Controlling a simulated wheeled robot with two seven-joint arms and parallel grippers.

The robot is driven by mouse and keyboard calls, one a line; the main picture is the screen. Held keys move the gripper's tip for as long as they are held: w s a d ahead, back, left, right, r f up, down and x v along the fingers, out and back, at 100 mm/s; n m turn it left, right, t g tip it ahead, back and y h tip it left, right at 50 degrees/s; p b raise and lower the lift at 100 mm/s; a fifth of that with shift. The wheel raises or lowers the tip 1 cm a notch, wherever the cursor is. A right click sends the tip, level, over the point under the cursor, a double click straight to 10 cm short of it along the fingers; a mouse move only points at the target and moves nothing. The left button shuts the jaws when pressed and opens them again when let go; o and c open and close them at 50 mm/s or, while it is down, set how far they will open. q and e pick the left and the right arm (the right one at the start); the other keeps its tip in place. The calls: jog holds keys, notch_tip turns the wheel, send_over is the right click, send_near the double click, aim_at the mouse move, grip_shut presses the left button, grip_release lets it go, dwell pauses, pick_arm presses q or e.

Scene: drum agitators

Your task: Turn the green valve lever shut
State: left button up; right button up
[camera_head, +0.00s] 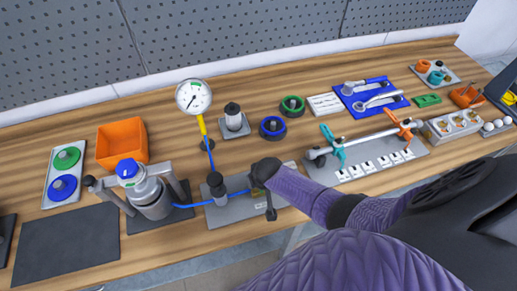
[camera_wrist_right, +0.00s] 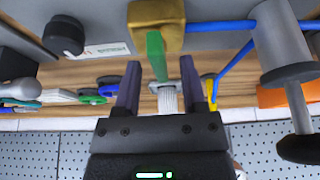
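The green valve lever (camera_wrist_right: 155,57) shows in the right wrist view, standing out from a brass valve block (camera_wrist_right: 156,22). My right gripper (camera_wrist_right: 160,66) is open, with one finger on each side of the lever's end. Gaps show between lever and fingers, and I see no contact. In the head view my right gripper (camera_head: 263,172) is over the valve on a grey plate (camera_head: 230,211). It hides the lever and most of the brass block there. My left gripper is in neither view.
A blue hose (camera_head: 205,202) runs from a metal canister (camera_head: 151,198) to the valve's plate. A dark knob (camera_head: 271,214) stands at the plate's right end. A pressure gauge (camera_head: 193,97) rises behind. An orange bin (camera_head: 121,142) stands left. The dark mat (camera_head: 66,243) is bare.

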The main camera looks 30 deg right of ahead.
jog(key=p+v, duration=0.5)
jog(key=v, duration=0.5)
jog(key=shift+w, duration=0.1)
